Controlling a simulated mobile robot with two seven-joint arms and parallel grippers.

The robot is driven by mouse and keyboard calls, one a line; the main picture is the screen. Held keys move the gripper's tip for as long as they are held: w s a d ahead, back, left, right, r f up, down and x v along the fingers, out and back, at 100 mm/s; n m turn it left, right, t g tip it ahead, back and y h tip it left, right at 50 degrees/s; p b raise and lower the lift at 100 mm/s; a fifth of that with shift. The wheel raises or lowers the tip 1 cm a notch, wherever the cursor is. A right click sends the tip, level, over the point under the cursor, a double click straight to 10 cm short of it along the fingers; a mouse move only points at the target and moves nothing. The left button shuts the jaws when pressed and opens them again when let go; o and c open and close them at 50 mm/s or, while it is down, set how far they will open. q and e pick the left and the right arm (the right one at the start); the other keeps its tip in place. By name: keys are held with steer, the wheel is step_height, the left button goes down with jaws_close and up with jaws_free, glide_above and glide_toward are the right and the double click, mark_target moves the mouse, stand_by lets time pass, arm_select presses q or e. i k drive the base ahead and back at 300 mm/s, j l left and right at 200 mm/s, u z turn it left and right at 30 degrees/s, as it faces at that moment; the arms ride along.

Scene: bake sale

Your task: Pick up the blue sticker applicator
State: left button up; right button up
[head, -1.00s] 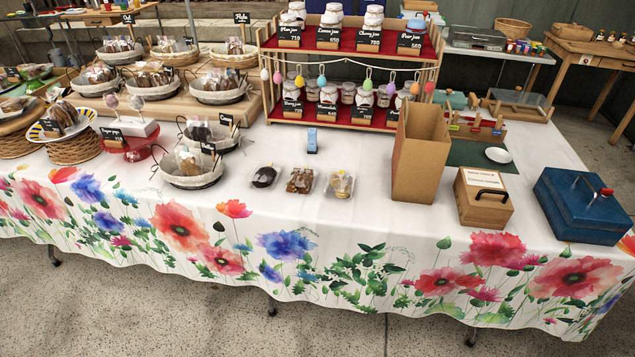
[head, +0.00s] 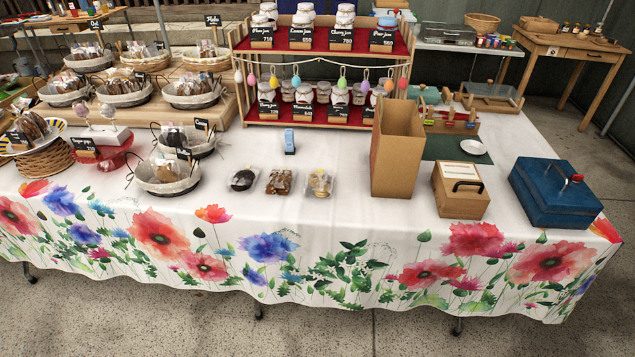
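The blue sticker applicator (head: 289,141) is a small blue block with a pale face. It stands on the white tablecloth in front of the jar shelf, behind the packed sweets and left of the tall cardboard box. Nothing touches it. Neither of my grippers shows in the head view.
The flowered table (head: 330,215) has a clear front edge. Three clear packs (head: 280,182) lie in front of the applicator. The open cardboard box (head: 397,150), a wooden box (head: 459,192) and a blue case (head: 556,190) stand to the right. The red jar shelf (head: 340,120) stands behind; baskets (head: 166,173) are left.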

mark_target(290, 148)
steer(key=i+j, duration=0.4)
steer(key=i+j+z, duration=0.1)
steer(key=i+j, duration=0.25)
steer(key=j, duration=0.15)
